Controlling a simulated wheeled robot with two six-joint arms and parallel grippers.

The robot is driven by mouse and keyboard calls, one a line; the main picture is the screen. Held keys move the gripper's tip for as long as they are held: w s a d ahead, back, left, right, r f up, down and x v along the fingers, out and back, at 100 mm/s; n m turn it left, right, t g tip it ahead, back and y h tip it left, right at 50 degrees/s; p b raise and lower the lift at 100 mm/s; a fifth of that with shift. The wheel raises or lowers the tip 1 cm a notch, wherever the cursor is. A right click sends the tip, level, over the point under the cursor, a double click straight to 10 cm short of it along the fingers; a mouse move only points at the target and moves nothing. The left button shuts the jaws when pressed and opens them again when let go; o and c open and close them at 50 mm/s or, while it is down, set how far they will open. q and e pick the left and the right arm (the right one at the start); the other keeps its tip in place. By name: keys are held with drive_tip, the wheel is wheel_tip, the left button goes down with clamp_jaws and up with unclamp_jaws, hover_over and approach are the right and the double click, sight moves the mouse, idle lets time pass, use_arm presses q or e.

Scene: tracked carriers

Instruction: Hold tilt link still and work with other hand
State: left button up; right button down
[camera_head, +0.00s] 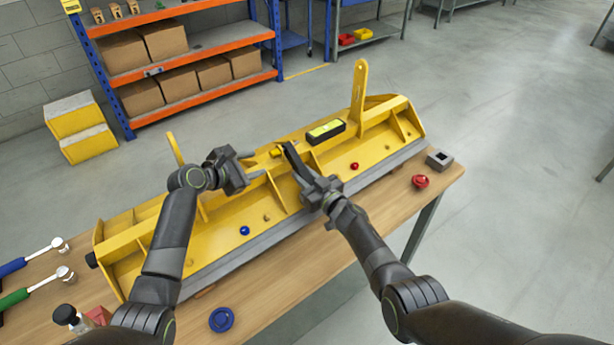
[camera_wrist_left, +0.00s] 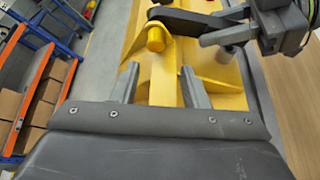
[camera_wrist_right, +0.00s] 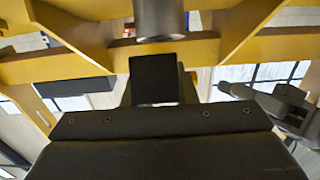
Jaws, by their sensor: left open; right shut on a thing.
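A dark flat bar, which looks like the tilt link (camera_head: 292,158), lies over the middle of the yellow carrier (camera_head: 215,245). My right gripper (camera_head: 311,184) is shut on it near its lower end. In the right wrist view a dark block, likely the link (camera_wrist_right: 155,78), sits between the fingers below a grey cylinder (camera_wrist_right: 159,18). My left gripper (camera_head: 256,164) is open and empty, left of the link, its fingers pointing toward it. In the left wrist view the link (camera_wrist_left: 190,20) reaches a yellow round-headed pin (camera_wrist_left: 156,38) ahead of the open fingers.
A yellow-and-black box (camera_head: 326,132) and an upright yellow arm (camera_head: 359,95) stand on the carrier. A red part (camera_head: 419,181) and grey square block (camera_head: 439,160) lie on the table's right end.

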use_arm(q)
drive_tip(key=v, duration=0.6)
drive_tip(key=shift+r, duration=0.1)
drive_tip(key=shift+c, duration=0.8)
drive_tip(key=n+y, duration=0.1)
drive_tip(key=y, duration=0.4)
approach(272, 155)
drive_tip(key=shift+x, duration=4.45)
drive_tip(key=shift+a, duration=0.1)
